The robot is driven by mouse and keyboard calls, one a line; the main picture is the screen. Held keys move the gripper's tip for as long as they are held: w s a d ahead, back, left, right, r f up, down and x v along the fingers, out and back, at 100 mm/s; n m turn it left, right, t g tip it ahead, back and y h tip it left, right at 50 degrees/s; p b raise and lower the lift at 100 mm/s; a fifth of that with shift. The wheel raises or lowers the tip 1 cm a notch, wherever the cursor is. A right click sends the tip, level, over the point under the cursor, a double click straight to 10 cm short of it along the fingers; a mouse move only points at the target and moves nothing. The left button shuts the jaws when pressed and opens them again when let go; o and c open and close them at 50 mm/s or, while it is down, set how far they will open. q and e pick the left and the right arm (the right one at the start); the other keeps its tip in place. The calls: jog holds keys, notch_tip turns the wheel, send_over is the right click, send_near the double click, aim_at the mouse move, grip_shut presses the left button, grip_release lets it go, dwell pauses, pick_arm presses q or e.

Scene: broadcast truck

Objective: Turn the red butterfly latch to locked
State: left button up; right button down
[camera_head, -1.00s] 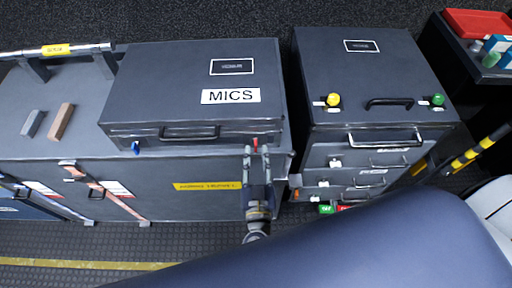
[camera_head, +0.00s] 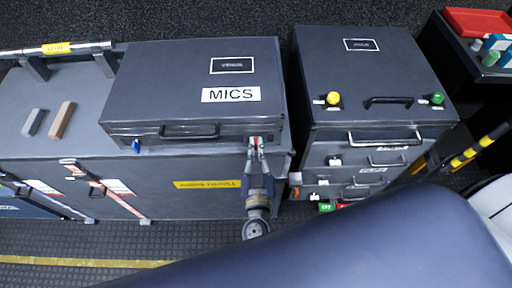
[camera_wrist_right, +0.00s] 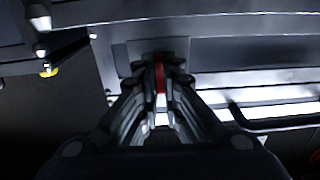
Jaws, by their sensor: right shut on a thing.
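The red butterfly latch (camera_head: 255,140) is on the front face of the MICS case (camera_head: 150,95), near its right end. In the right wrist view the red latch (camera_wrist_right: 160,76) stands upright between my fingertips. My right gripper (camera_head: 256,146) reaches up from below and is shut on the latch; the fingers (camera_wrist_right: 160,88) hide its sides. A blue latch (camera_head: 137,146) is on the same face near the left end. My left gripper is not in view.
The MICS case has a black handle (camera_head: 189,131) between the latches. It sits on a long grey trunk (camera_head: 210,200). A drawer cabinet (camera_head: 365,75) with yellow and green knobs stands to the right across a narrow gap. The ribbed floor in front is mostly clear.

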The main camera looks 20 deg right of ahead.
jog(key=shift+d+r+m, duration=0.1)
jog(key=shift+r+m, duration=0.05)
jog(key=shift+m, duration=0.65)
jog(key=m+b, duration=0.1)
jog(key=m, duration=1)
jog(key=m+b, duration=0.1)
jog(key=m, duration=0.4)
jog(key=shift+d+b, duration=0.25)
jog(key=shift+b, duration=0.05)
jog(key=shift+m, duration=0.4)
jog(key=c, duration=1.8)
grip_release()
jog(key=shift+o, duration=0.2)
jog(key=shift+f, duration=0.2)
